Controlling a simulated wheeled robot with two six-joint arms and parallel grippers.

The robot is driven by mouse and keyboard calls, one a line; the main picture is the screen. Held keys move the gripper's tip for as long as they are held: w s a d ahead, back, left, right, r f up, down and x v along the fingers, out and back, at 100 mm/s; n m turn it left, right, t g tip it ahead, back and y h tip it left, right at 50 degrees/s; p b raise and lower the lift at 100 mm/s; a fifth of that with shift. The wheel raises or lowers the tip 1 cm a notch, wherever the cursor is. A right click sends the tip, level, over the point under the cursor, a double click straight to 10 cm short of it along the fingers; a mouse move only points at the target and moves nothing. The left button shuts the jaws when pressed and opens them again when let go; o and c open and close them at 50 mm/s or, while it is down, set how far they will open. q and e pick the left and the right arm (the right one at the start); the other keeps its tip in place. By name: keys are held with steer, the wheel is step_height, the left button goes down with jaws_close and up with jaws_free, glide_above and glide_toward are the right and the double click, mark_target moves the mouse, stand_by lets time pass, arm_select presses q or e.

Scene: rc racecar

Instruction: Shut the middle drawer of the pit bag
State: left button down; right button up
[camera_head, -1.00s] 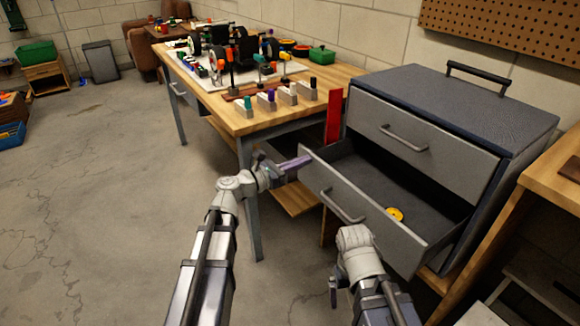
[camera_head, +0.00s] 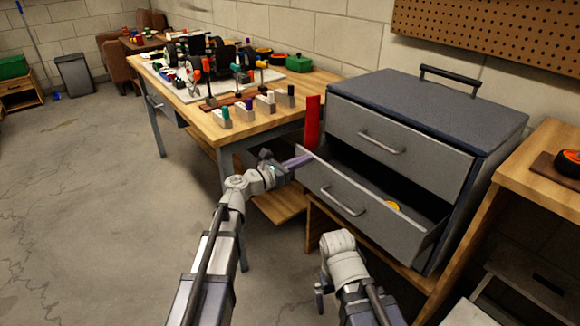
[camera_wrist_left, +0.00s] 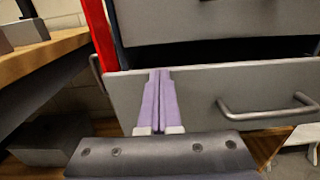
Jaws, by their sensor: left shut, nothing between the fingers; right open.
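The grey pit bag (camera_head: 425,110) stands on a wooden stand, with a black handle on top. Its middle drawer (camera_head: 375,213) is partly pulled out, and a yellow round thing (camera_head: 393,205) lies inside. The drawer above it is shut. My left gripper (camera_head: 308,160) is shut and empty, its purple fingers at the left end of the open drawer's front. In the left wrist view the fingers (camera_wrist_left: 158,80) point at the drawer front (camera_wrist_left: 200,95), left of its bar handle; they look to touch it. My right gripper (camera_head: 321,292) is low in front of the drawer, its fingers mostly hidden.
A red upright piece (camera_head: 312,122) stands between the bag and the workbench (camera_head: 240,125). The bench holds a car, tools and several small blocks. A wooden table (camera_head: 545,180) with an orange-rimmed wheel (camera_head: 568,163) is at right.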

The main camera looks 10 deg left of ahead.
arm_select(q)
steer(key=x, duration=0.9)
steer(key=shift+w, duration=0.15)
steer(key=shift+d, duration=0.1)
